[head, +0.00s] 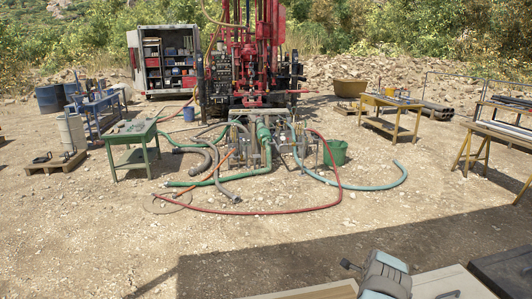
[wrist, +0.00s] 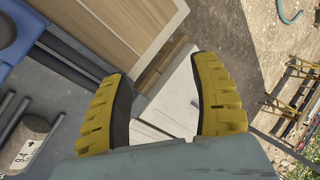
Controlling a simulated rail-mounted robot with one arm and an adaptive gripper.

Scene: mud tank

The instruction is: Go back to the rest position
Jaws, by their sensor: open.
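My gripper (wrist: 158,76) shows in the wrist view with two ribbed yellow fingers spread apart. It is open, and nothing is between the fingertips. Behind the fingers lie a pale flat surface (wrist: 178,95) and a wood-framed panel (wrist: 118,25). I cannot tell how far the fingers are from them. In the head view, a grey and light-blue part of my arm is at the bottom right. The fingers cannot be made out there. The mud tank (head: 240,148) stands in the middle of the yard, partly hidden by hoses.
A red drill rig (head: 250,65) stands behind the tank. Hoses, including a red one (head: 265,212), lie on the ground. A green table (head: 132,135) is left, a yellow table (head: 392,103) right, a green bucket (head: 335,153) near the tank. Dark pipes (wrist: 60,75) lie left in the wrist view.

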